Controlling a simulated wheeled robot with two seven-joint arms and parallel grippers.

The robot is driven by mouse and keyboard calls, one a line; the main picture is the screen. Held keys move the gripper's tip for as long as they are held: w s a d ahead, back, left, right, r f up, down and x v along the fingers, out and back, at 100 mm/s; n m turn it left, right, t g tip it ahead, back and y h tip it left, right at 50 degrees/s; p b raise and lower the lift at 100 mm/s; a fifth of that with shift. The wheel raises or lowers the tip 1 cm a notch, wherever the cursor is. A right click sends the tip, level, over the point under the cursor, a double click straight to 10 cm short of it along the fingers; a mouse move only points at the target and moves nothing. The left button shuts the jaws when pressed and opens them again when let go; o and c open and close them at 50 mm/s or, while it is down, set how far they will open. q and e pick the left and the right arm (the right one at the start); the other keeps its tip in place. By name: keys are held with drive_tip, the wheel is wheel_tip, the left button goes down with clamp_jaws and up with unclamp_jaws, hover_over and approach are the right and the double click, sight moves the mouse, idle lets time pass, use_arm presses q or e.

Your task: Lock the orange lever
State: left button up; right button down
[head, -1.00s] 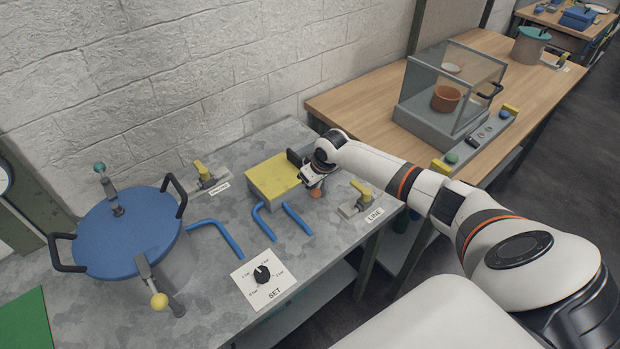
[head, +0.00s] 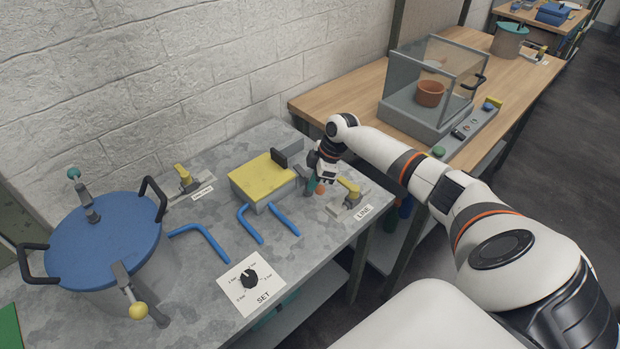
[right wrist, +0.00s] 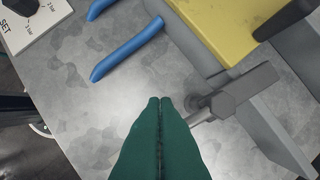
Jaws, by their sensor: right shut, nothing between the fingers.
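The orange lever's rounded end (head: 320,188) shows as a small orange spot in the head view, right of the yellow-topped grey box (head: 262,178). My right gripper (head: 311,187) is beside it, low over the bench, and partly hides the lever. Its green fingers (right wrist: 160,102) are shut and empty in the right wrist view. A grey bar with a blocky head (right wrist: 235,95) lies just right of the fingertips there; I cannot tell whether they touch. No orange part shows in that view. My left gripper is out of view.
A yellow-handled valve (head: 349,187) marked LINE stands close right of the gripper. Blue bent pipes (head: 255,224) lie in front of the box. A blue-lidded pot (head: 105,240) and SET dial (head: 249,279) are further left. A black upright plate (head: 280,158) stands at the box.

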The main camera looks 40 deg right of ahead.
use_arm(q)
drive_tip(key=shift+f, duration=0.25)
use_arm(e)
drive_tip(key=shift+s+d, duration=0.1)
drive_tip(key=shift+d, duration=0.2)
idle(0.4)
drive_tip(key=shift+a+r, duration=0.2)
drive_tip(key=shift+a, duration=0.05)
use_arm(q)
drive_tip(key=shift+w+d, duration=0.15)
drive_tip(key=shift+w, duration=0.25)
use_arm(e)
wheel_tip(320, 180, up, 10)
drive_tip(key=shift+f, duration=0.1)
